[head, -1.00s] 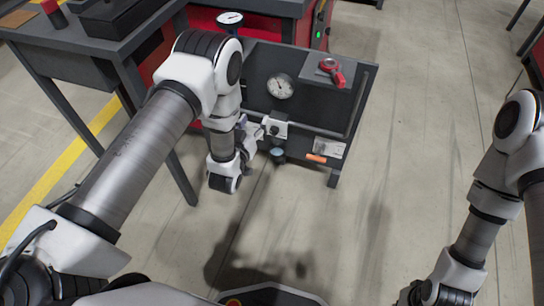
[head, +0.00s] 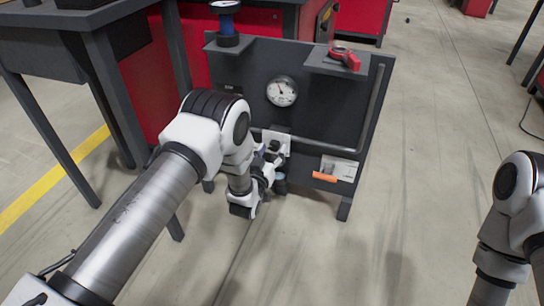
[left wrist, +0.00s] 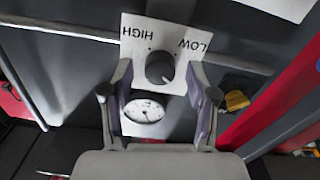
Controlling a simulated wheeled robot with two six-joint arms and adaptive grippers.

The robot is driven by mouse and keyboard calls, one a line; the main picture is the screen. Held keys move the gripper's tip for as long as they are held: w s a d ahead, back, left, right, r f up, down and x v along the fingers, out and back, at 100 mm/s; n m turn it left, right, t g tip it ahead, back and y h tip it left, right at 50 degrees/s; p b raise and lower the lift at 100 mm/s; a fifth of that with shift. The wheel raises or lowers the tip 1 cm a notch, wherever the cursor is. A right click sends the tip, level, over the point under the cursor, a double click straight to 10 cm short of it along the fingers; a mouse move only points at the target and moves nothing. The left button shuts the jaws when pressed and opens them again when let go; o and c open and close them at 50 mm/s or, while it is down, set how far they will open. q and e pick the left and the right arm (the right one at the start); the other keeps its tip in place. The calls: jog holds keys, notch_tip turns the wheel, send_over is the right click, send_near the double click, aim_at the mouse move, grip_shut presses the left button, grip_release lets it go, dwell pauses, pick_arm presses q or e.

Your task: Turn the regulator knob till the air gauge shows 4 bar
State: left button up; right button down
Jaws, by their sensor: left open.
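The regulator knob (left wrist: 160,68) is a dark round knob with a pointer mark. It sits on a white plate (left wrist: 164,32) lettered HIGH and LOW, upside down in the left wrist view. My left gripper (left wrist: 160,84) is open, with one finger on each side of the knob; I cannot tell whether they touch it. In the head view the gripper (head: 270,168) is low at the panel and partly covers the plate (head: 277,143). The air gauge (head: 282,91) is above the plate, its needle pointing up and left; its numbers are too small to read. My right gripper is out of view.
A grey rail (head: 330,146) crosses the dark panel (head: 315,110) beside the plate. An orange handle (head: 325,177) is lower right.

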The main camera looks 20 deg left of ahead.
pick_arm(q)
jog(key=shift+w, duration=0.15)
grip_shut()
jog(key=shift+r+n+p, duration=0.3)
jog(key=shift+n+p, duration=0.7)
jog(key=shift+p, duration=0.15)
jog(key=shift+f+n, duration=0.2)
jog(key=shift+n, duration=0.3)
grip_release()
jog(key=s, duration=1.2)
jog(key=shift+a, duration=0.2)
